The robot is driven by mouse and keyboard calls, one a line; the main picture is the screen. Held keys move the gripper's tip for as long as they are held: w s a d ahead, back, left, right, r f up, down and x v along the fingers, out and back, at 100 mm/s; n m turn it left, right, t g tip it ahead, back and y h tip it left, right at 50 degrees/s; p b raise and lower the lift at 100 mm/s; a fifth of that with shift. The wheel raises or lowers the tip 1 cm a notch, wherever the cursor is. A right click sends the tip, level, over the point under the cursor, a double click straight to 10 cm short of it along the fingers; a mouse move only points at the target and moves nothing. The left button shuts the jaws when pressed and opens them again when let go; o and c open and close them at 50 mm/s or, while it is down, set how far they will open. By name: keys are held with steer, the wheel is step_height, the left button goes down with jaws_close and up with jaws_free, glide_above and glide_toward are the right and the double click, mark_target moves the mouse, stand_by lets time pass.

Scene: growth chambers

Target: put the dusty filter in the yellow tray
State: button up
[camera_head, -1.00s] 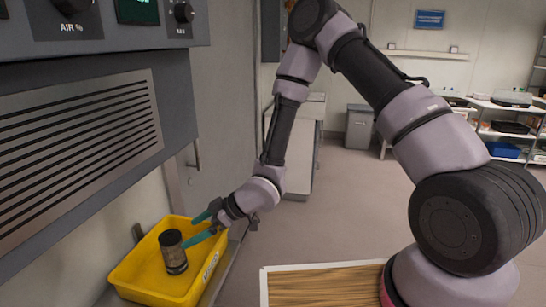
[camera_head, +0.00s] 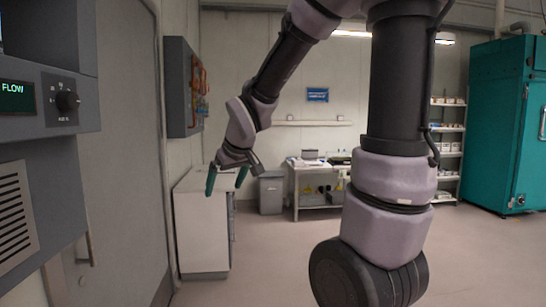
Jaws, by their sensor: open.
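Nothing shows between the fingers. The dusty filter and the yellow tray are both outside the view now.
A grey panel with a FLOW display (camera_head: 16,98) and a knob is close at the left, beside a grey door (camera_head: 125,190). A white cabinet (camera_head: 203,230) stands behind my gripper. A bin (camera_head: 271,193), a bench (camera_head: 318,185) and a teal chamber (camera_head: 500,125) are farther back. The floor between is clear.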

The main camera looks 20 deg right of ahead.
steer(key=s+d+r+m, duration=0.3)
steer(key=s+r, duration=0.1)
steer(key=s, duration=0.4)
steer(key=s+d+r+m, duration=0.4)
steer(key=s+r, duration=0.1)
steer(key=s, duration=0.3)
steer(key=shift+r+m+y, duration=0.3)
steer(key=shift+w, duration=0.1)
